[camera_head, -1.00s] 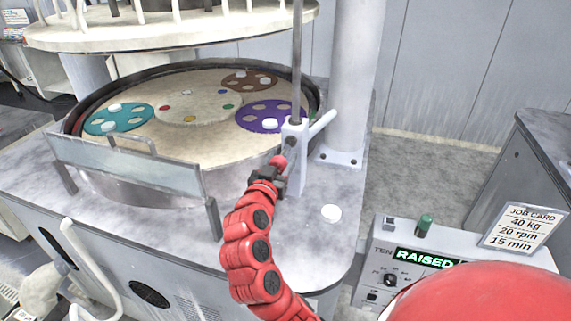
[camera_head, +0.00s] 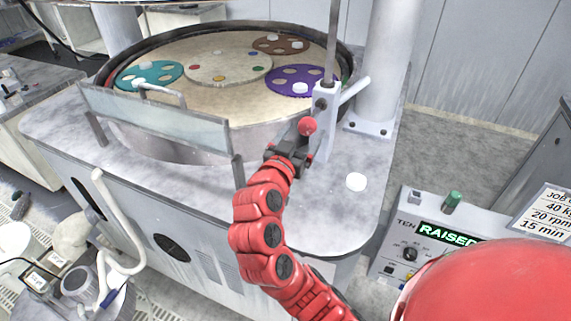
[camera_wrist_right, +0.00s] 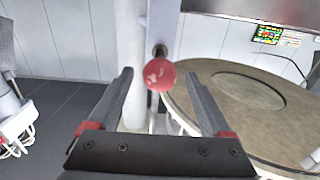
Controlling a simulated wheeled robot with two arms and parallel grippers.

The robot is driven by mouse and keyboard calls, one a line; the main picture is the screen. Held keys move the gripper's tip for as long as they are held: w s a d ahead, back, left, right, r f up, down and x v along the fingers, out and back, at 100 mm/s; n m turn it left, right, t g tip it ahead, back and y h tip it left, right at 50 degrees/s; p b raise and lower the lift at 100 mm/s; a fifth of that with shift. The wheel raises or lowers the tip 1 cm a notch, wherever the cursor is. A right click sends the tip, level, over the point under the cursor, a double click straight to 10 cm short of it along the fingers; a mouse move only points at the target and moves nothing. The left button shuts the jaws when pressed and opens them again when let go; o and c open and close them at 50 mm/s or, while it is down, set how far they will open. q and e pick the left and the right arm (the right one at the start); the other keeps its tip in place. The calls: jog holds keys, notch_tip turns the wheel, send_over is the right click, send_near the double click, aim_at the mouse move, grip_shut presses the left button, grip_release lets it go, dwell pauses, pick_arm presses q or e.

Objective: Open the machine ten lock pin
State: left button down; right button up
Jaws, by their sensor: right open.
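The lock pin's red ball knob (camera_head: 308,126) sticks out from the pale upright block (camera_head: 326,108) at the edge of the polishing machine marked TEN. My right gripper (camera_head: 303,140) is in front of and just below the knob. In the right wrist view the knob (camera_wrist_right: 159,76) appears between the two spread fingers (camera_wrist_right: 160,90), with visible gaps on both sides. The gripper is open and holds nothing. The pin's shaft is mostly hidden behind the knob. My left gripper is not in view.
A clear guard with a handle (camera_head: 160,118) stands left of my right arm. The platen (camera_head: 185,92) carries teal, purple and brown carriers. The control panel (camera_head: 425,240) reads RAISED. A thick column (camera_head: 388,70) stands behind the block.

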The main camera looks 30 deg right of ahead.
jog(key=b+v, duration=0.5)
jog(key=v, duration=0.7)
jog(key=shift+f, duration=0.15)
